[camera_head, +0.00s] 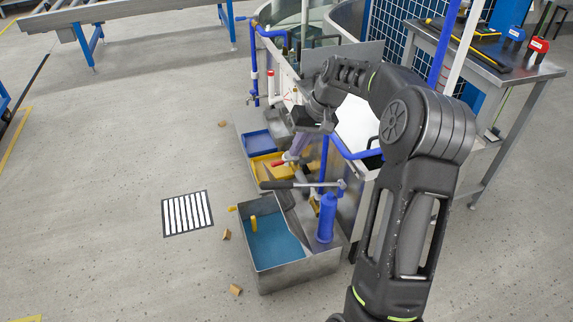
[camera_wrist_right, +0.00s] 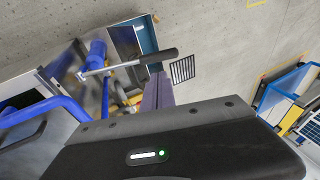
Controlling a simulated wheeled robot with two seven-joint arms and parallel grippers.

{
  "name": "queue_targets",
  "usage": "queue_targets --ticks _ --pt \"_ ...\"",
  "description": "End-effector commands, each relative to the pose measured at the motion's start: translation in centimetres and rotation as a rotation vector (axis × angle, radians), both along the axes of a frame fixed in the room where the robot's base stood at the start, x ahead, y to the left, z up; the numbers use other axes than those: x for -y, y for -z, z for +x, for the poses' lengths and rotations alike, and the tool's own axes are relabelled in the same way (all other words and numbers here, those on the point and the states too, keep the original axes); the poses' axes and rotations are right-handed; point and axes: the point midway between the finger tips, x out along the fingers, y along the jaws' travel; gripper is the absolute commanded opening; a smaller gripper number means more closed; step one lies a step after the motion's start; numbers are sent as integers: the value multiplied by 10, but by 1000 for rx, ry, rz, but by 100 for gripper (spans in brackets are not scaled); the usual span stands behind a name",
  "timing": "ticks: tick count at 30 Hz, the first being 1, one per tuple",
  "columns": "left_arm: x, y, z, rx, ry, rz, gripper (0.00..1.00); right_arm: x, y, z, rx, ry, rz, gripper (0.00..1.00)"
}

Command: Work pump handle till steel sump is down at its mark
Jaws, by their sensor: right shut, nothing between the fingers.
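The steel sump (camera_head: 300,272) stands on the floor in the head view, with blue liquid (camera_head: 273,242) and a yellow upright marker (camera_head: 253,223) inside. A blue pump (camera_head: 326,217) stands at its right side. The pump handle (camera_head: 277,185), a steel lever with a dark grip, reaches left above the sump. In the right wrist view the handle's grip (camera_wrist_right: 159,56) lies just beyond my purple fingertips, with the blue pump (camera_wrist_right: 96,56) at left. My right gripper (camera_head: 292,156) is shut and empty, above and behind the handle, apart from it. My left gripper is out of view.
A yellow tray (camera_head: 262,172) and a blue tray (camera_head: 258,145) stand behind the sump. Blue pipes (camera_head: 345,151) and a steel bench (camera_head: 490,75) are at right. A striped mat (camera_head: 187,213) and small wooden blocks (camera_head: 235,290) lie on the floor. The left floor is mostly clear.

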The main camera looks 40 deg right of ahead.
Motion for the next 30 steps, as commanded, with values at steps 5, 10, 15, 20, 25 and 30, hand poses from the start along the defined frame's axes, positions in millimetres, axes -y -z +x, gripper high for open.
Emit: queue_targets --ticks 5,10,15,20,25,30 --pt "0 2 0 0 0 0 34 -4 17 4 -2 0 1 0" --pt "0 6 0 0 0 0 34 -11 45 12 -3 0 2 0" --pt "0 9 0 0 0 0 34 -18 78 23 -3 0 2 0" --pt "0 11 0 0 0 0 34 -25 105 31 -2 -1 1 0" --pt "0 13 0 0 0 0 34 -29 122 37 0 1 1 0" --pt "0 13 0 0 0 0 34 -31 128 39 0 1 0 0"
